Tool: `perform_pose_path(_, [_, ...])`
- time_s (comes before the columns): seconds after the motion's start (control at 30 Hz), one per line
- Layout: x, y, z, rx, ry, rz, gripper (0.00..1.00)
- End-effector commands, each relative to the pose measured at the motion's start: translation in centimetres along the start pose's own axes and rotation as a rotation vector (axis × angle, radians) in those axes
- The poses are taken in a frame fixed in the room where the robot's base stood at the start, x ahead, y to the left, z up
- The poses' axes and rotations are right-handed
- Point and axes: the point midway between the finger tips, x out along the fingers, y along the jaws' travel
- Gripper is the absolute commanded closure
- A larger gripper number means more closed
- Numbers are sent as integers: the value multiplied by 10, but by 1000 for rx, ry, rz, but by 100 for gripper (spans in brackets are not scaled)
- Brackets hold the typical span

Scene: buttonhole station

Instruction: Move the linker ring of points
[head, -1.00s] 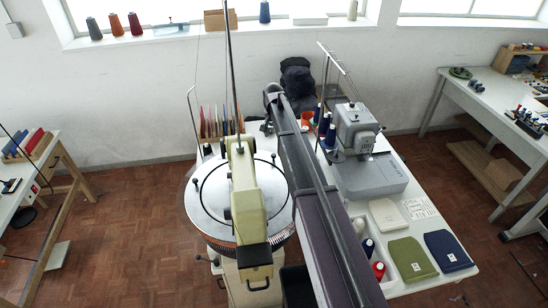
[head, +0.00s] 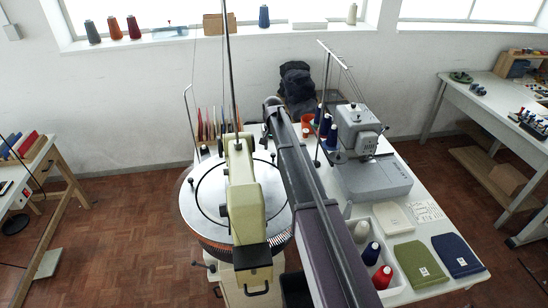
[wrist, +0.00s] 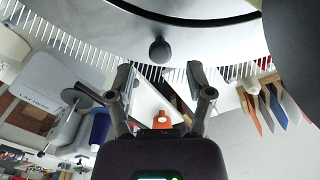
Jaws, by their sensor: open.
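The linker (head: 243,195) is a cream machine standing over a round metal dial. The dial's ring of points (head: 215,247) runs around the rim; in the wrist view the points (wrist: 70,45) show as a row of pale, thin teeth. A dark round knob (wrist: 160,50) stands at the dial's edge in the wrist view. My gripper (wrist: 160,76) is open and empty, its two fingers spread either side of and just short of the knob. No contact shows. In the head view my arm hides the gripper.
A grey sewing machine (head: 365,160) and blue cones (head: 326,125) stand right of my arm. A white tray of cones (head: 393,282), a green pouch (head: 420,264) and a navy pouch (head: 458,254) lie on the table. Coloured upright tools (wrist: 265,105) are near the gripper.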

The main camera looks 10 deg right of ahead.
Motion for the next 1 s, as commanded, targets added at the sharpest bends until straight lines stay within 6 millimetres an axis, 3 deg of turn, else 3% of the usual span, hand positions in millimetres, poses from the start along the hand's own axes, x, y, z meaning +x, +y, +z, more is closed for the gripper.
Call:
perform_pose_path(0.3, [23,0,0,-1,0,0,33])
perform_pose_path(0.87, [27,-1,1,-2,0,0,33])
perform_pose_path(1.0, [27,-1,1,-2,0,0,74])
